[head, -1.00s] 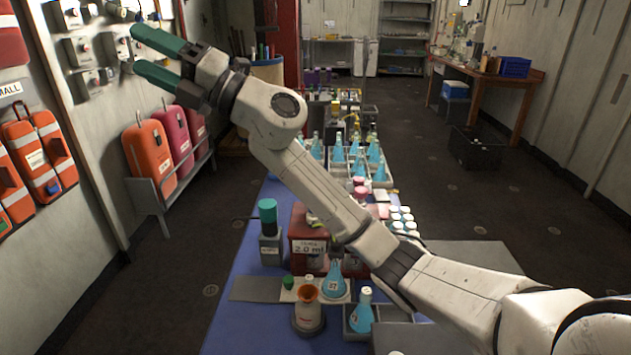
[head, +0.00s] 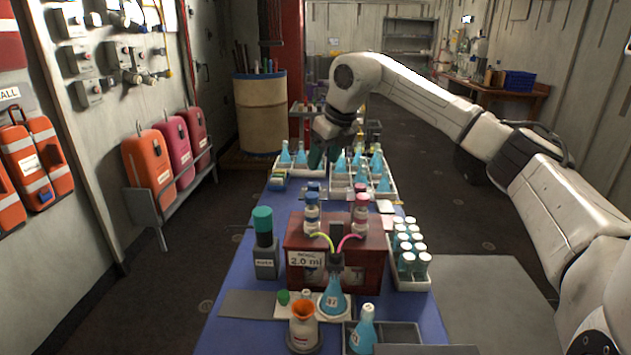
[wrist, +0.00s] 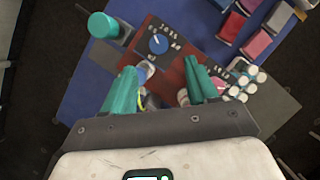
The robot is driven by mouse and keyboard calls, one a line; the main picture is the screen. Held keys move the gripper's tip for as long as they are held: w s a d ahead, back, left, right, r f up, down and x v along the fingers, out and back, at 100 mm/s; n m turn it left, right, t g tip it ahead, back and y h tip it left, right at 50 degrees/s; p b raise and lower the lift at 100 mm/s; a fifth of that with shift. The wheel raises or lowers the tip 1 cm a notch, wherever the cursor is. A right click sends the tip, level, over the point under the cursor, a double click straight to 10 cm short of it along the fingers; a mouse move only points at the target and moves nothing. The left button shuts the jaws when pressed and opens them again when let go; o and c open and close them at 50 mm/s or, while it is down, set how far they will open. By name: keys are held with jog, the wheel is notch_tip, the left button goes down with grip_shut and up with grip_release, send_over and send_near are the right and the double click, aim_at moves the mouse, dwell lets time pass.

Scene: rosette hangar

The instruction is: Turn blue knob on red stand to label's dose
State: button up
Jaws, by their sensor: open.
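The red stand (head: 370,262) sits on the blue-topped table, with a front label (head: 304,259) reading 2.0 ml. In the wrist view the blue knob (wrist: 158,44) sits on a dark dial plate with numbers around it, on the red stand (wrist: 173,76). The knob's pointer setting is too small to read. My gripper (wrist: 163,82) is open, its teal fingers apart and empty, with the knob beyond the fingertips. In the head view my gripper (head: 318,150) is above the table behind the stand, its fingers partly hidden.
Racks of blue flasks (head: 382,180) stand behind.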

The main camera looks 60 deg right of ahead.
aim_at(314, 184)
jog(key=x, duration=0.8)
jog(key=shift+w+a+f, duration=0.1)
jog(key=shift+w+f, duration=0.05)
jog(key=shift+c, duration=0.2)
jog(key=c, duration=1)
